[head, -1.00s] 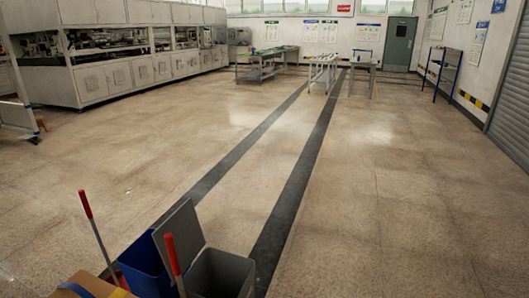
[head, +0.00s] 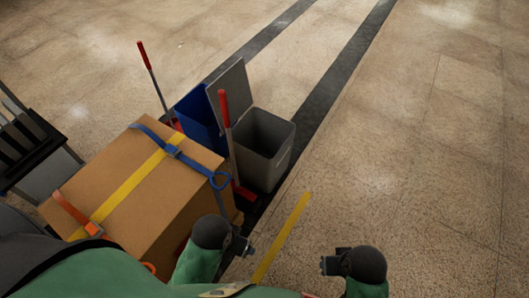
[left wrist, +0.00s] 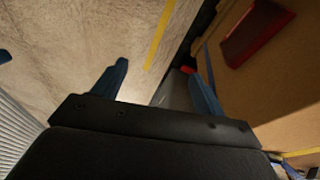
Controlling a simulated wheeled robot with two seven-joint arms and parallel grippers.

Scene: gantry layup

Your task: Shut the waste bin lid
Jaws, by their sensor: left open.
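The grey waste bin (head: 264,155) stands on the floor right of the cardboard box in the head view. Its grey lid (head: 232,88) stands up, tilted back at the bin's left side, and the bin's mouth is uncovered. My left gripper (head: 242,247) is in front of the bin, near the box's right corner and apart from the lid. In the left wrist view its fingers (left wrist: 160,80) are spread, with nothing held between them. My right gripper (head: 328,265) is farther right, over bare floor; its finger gap is too small to read.
A strapped cardboard box (head: 120,185) stands close at left. A blue bin (head: 198,120) is beside the lid. Red-handled tools (head: 223,108) (head: 147,58) stand upright by the bins, one in front of the lid. A dark rack (head: 28,140) is far left. Floor at right is clear.

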